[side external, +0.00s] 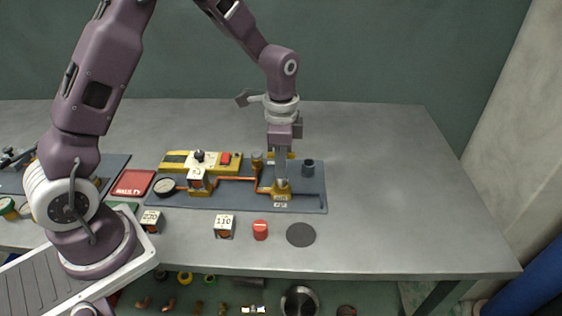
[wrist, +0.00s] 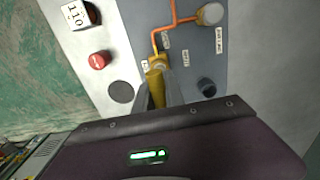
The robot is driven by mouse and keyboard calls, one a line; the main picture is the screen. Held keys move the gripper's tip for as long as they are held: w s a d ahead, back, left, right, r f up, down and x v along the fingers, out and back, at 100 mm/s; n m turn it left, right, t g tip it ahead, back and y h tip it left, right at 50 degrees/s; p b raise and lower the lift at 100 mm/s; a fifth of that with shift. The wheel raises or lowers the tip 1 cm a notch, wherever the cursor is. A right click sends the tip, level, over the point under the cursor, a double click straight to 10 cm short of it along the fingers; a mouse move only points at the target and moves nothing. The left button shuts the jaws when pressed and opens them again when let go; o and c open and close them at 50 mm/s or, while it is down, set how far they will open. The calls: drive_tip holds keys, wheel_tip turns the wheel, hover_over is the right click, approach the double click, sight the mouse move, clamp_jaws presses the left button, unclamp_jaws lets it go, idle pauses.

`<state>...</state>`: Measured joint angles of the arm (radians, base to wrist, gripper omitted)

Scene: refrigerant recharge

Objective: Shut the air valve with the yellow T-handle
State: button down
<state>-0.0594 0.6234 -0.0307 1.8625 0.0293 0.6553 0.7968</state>
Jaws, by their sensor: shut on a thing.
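The yellow T-handle (wrist: 156,82) shows in the wrist view between my two fingers, which hide part of it. My gripper (wrist: 158,92) is shut on the handle, pointing down at the blue-grey panel. In the side view my gripper (side external: 281,182) reaches straight down onto the brass valve block (side external: 284,194) at the panel's right part. The fingers cover most of the handle there. The valve joins an orange copper pipe (side external: 236,179). I cannot tell how far the handle is turned.
The panel (side external: 316,190) also bears a gauge (side external: 165,186), a yellow unit with a red button (side external: 225,158) and a dark cup (side external: 309,168). In front lie a "110" block (side external: 224,224), a red cap (side external: 260,230) and a dark disc (side external: 301,235). The table's right side is clear.

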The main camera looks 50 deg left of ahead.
drive_tip(key=shift+f, duration=0.75)
